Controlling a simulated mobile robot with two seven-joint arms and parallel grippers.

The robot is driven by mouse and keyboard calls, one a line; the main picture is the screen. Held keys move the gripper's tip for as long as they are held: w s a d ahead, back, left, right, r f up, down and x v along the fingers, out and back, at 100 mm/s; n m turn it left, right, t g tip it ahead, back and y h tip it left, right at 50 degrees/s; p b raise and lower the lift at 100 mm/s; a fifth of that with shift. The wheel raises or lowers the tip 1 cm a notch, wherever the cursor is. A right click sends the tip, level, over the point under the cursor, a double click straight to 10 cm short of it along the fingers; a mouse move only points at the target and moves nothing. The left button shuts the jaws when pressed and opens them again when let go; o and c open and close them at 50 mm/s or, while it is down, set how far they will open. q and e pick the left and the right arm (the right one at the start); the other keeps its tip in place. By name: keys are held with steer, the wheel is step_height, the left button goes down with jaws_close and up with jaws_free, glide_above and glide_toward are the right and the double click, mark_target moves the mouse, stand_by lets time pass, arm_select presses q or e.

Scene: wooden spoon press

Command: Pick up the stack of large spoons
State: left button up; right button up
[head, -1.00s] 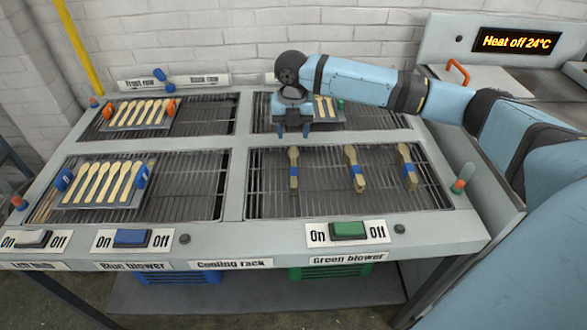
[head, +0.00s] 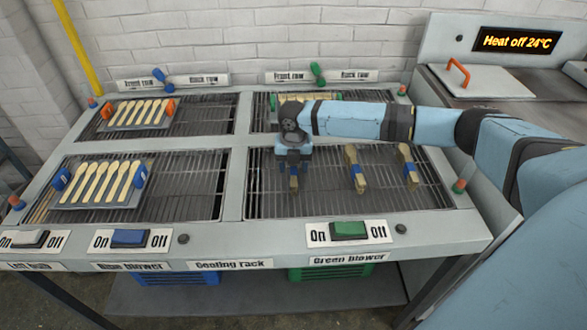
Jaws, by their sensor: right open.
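Three banded stacks of wooden spoons lie on the front right rack. The left stack (head: 293,184) is mostly hidden by my right gripper. I cannot tell for sure which stack is the large spoons. My right gripper (head: 293,167) is open and points down over the left stack, with a finger on each side of it in the picture. I cannot tell its exact height above the rack. My left gripper is not in view.
Trays of spoons sit on the front left rack (head: 205,200) and back left rack (head: 205,120). A tray with green ends on the back right rack is partly hidden by my arm. A green switch (head: 348,230) is on the front edge.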

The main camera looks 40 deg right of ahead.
steer(key=c, duration=1)
steer(key=shift+r, duration=0.1)
